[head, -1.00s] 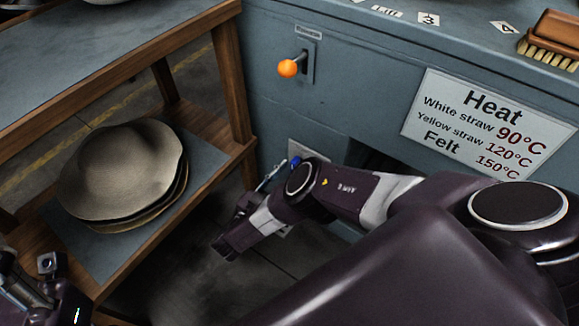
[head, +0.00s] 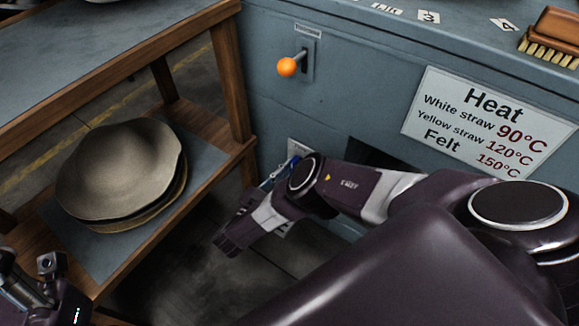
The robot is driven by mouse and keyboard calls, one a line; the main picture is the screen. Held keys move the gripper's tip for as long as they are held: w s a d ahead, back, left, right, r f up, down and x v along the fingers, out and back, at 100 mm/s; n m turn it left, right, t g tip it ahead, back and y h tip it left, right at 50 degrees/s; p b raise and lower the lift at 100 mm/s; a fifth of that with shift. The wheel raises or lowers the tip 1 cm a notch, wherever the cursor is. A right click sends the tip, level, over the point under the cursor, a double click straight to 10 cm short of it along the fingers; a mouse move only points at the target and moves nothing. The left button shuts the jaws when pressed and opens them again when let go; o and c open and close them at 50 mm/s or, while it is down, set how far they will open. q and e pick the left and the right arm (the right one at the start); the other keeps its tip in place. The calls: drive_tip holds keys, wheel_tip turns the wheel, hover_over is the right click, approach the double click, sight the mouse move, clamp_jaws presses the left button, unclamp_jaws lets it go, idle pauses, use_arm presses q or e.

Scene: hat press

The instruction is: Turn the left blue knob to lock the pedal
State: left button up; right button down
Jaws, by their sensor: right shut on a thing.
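A small blue knob (head: 294,161) sits low on the blue-grey machine front, by a pale label plate, mostly hidden behind my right wrist. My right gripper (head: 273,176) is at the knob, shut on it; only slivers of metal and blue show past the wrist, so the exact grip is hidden. The pedal cannot be made out. My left gripper (head: 30,278) is partly in view at the bottom left corner, away from the machine; its jaw opening cannot be judged.
An orange-tipped lever (head: 287,67) stands out above the knob. A wooden shelf (head: 225,165) with stacked hats (head: 120,170) is close on the left. A heat sign (head: 480,120) is on the machine front. A brush (head: 550,40) lies on top.

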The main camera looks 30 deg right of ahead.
drive_tip(key=shift+s+d+f+m+p, duration=0.1)
drive_tip(key=shift+s+f+m+p, duration=0.1)
drive_tip(key=shift+m, duration=2.7)
drive_tip(key=shift+s+f+m+p, duration=0.1)
drive_tip(key=shift+f+m+p, duration=0.05)
drive_tip(key=shift+m, duration=2.75)
drive_tip(key=shift+s+d+f+m+p, duration=0.1)
drive_tip(key=shift+s+f+m+p, duration=0.1)
drive_tip(key=shift+m, duration=2.7)
drive_tip(key=shift+a, duration=0.1)
drive_tip(key=c, duration=1.9)
unclamp_jaws()
drive_tip(key=shift+w, duration=0.1)
drive_tip(key=shift+c, duration=0.2)
drive_tip(key=v, duration=1.2)
